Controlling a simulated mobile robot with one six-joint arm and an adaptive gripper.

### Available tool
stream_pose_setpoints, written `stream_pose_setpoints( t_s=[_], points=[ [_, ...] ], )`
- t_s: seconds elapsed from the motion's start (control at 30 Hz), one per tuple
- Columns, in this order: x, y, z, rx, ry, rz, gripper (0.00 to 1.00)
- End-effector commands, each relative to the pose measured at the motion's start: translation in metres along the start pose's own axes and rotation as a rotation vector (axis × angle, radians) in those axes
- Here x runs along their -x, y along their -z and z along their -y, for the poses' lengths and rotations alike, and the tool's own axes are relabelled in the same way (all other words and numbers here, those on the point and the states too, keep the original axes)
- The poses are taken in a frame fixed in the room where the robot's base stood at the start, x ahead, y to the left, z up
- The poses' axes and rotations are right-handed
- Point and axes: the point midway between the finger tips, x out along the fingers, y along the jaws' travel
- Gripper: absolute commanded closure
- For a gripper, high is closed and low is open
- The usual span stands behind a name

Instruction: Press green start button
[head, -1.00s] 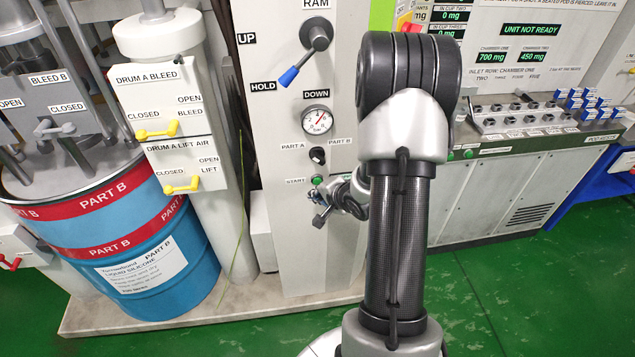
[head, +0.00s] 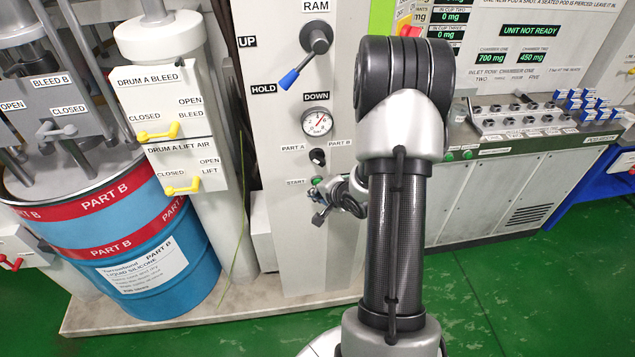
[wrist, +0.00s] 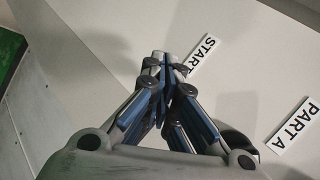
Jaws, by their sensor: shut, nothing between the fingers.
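The green start button (head: 316,181) sits on the grey panel, just right of the START label (head: 296,182). My gripper (head: 318,212) is in front of the panel, just below the button in the head view. In the wrist view my gripper (wrist: 160,58) is shut and empty, its fingertips together beside the START label (wrist: 202,54). The button does not show in the wrist view, where the fingers may hide it. I cannot tell whether the fingertips touch the panel.
Above the button are a PART A / PART B selector (head: 317,156), a gauge (head: 317,121) and the ram lever (head: 301,62). A yellow lift-air handle (head: 182,187) and a blue drum (head: 150,265) stand to the left.

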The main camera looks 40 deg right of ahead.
Motion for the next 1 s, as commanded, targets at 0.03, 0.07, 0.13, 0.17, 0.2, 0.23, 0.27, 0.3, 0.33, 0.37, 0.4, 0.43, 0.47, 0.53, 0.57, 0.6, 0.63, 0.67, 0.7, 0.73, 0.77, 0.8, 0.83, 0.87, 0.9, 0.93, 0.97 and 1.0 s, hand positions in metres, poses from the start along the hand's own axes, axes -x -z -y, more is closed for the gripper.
stream_pose_setpoints(
  t_s=[0.03,0.07,0.13,0.17,0.2,0.23,0.27,0.3,0.33,0.37,0.4,0.43,0.47,0.53,0.57,0.6,0.63,0.67,0.7,0.73,0.77,0.8,0.83,0.87,0.9,0.93,0.97,1.0],
  points=[
    [-0.0001,-0.0002,-0.0004,0.0,0.0,0.0,1.0],
    [-0.0001,-0.0002,-0.0004,0.0,0.0,0.0,1.0],
    [-0.0001,-0.0001,-0.0004,0.0,0.0,0.0,1.0],
    [-0.0001,-0.0001,-0.0003,0.0,0.0,0.0,1.0],
    [-0.0002,0.0,-0.0002,0.0,0.0,0.0,1.0],
    [-0.0003,0.0,-0.0001,0.0,0.0,0.0,1.0],
    [-0.0004,0.0002,0.0,0.0,0.0,0.0,1.0],
    [-0.0006,0.0004,0.0002,0.0,0.0,0.0,1.0],
    [-0.0008,0.0005,0.0004,0.0,0.0,0.0,1.0],
    [-0.0011,0.0007,0.0006,0.0,0.0,0.0,1.0],
    [-0.0014,0.001,0.0009,0.0,0.0,0.0,1.0],
    [-0.0017,0.0012,0.0011,0.0,0.0,0.0,1.0],
    [-0.0019,0.0014,0.0013,0.0,0.0,0.0,1.0],
    [-0.0025,0.0018,0.0016,0.0,-0.001,0.0,1.0],
    [-0.0028,0.0019,0.0018,0.0,-0.001,0.0,1.0],
    [-0.0031,0.0021,0.002,0.0,-0.001,0.0,1.0],
    [-0.0033,0.0023,0.0022,0.0,-0.001,0.0,1.0],
    [-0.0036,0.0025,0.0023,0.0,-0.001,0.0,1.0],
    [-0.0039,0.0027,0.0026,0.0,-0.001,0.0,1.0],
    [-0.0041,0.0029,0.0028,0.0,-0.001,0.0,1.0],
    [-0.0044,0.0031,0.003,0.0,-0.001,0.0,1.0],
    [-0.0047,0.0033,0.0033,0.0,-0.001,0.0,1.0],
    [-0.0049,0.0035,0.0035,0.0,-0.001,0.0,1.0],
    [-0.0051,0.0038,0.0037,0.0,0.0,0.0,1.0],
    [-0.0055,0.0041,0.0041,0.0,0.0,0.0,1.0],
    [-0.0057,0.0043,0.0043,0.0,0.0,0.0,1.0],
    [-0.006,0.0046,0.0046,0.0,0.0,0.0,1.0],
    [-0.0063,0.0048,0.0047,0.0,0.0,0.0,1.0]
  ],
)
